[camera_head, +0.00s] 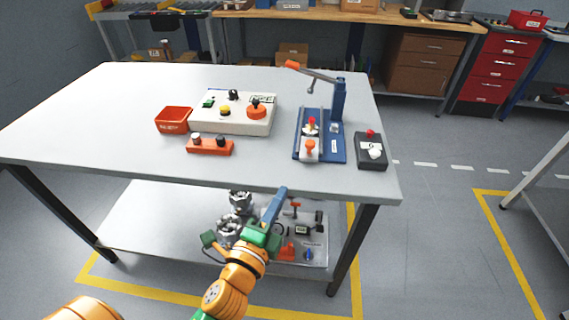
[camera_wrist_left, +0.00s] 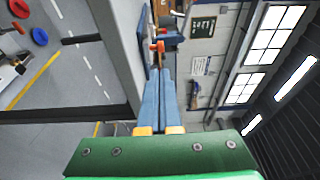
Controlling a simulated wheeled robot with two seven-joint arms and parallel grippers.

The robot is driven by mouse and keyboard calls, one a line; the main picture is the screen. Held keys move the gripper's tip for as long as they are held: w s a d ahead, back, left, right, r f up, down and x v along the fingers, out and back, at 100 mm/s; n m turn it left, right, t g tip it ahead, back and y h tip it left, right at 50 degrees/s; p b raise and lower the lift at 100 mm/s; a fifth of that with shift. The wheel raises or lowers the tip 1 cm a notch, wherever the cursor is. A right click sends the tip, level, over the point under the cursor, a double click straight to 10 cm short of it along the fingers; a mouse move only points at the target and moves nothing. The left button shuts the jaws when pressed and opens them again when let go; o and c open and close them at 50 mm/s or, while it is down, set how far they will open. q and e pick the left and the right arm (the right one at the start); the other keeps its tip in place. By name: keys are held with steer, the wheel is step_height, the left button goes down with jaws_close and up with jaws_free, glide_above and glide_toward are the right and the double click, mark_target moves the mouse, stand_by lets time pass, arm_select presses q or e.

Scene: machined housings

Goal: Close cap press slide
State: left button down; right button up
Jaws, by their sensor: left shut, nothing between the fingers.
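The cap press (camera_head: 337,105) stands on the right part of the table, with a blue base, a blue post and a raised lever with an orange end. Its slide (camera_head: 310,150) is a pale block with an orange knob at the front end of the base. A small part with a red and yellow top (camera_head: 312,125) stands behind it. My left gripper (camera_head: 284,191) is shut and empty, in front of the table's front edge and short of the press. In the left wrist view its blue fingers (camera_wrist_left: 167,72) lie together, pointing toward an orange knob. My right gripper is out of view.
A white control panel (camera_head: 210,118), red bin (camera_head: 173,120), orange block (camera_head: 210,146) and dark button box (camera_head: 371,150) are on the table (camera_head: 90,115). Metal parts and another panel lie on the lower shelf (camera_head: 150,225). The table's left part is clear.

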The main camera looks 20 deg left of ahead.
arm_select(q)
steer(key=p, duration=0.1)
glide_toward(309, 147)
steer(key=w, duration=0.7)
steer(key=shift+a+f, duration=0.1)
steer(key=shift+a, duration=0.05)
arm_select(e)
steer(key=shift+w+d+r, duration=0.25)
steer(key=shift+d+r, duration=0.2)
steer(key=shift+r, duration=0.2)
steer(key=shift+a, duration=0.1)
